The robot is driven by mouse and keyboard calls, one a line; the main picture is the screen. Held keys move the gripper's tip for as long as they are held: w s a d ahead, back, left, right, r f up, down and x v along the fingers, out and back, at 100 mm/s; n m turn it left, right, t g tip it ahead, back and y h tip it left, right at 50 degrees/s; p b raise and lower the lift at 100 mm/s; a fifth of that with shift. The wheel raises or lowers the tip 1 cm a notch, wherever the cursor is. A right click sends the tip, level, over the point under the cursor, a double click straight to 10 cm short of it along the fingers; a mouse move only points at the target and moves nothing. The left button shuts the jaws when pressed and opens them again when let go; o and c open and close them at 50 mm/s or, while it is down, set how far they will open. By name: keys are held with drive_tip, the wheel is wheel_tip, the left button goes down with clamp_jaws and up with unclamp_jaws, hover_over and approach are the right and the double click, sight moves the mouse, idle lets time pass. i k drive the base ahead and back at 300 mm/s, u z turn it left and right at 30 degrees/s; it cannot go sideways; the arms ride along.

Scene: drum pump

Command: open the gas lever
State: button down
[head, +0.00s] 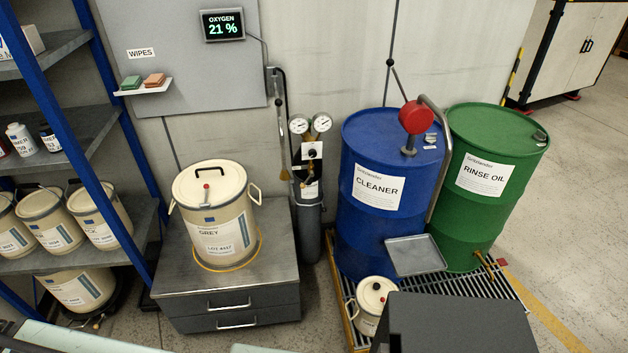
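A dark gas cylinder (309,228) stands upright against the wall, between the grey cabinet and the blue drum. Two round gauges (310,123) sit at its top. Below them is a white plate (315,150) with a small dark part on it, which may be the gas lever; it is too small to tell its position. My gripper is not in view.
A cream pail (218,240) stands on the grey cabinet (250,285). The blue drum (370,225) with a red-headed pump (417,117) and a green drum (490,200) stand on a grated pallet. A small pail (370,312) sits in front. Open floor lies right.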

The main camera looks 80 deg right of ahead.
sight(304, 186)
drive_tip(key=z, duration=0.5)
drive_tip(key=i, duration=0.65)
drive_tip(key=z, duration=0.25)
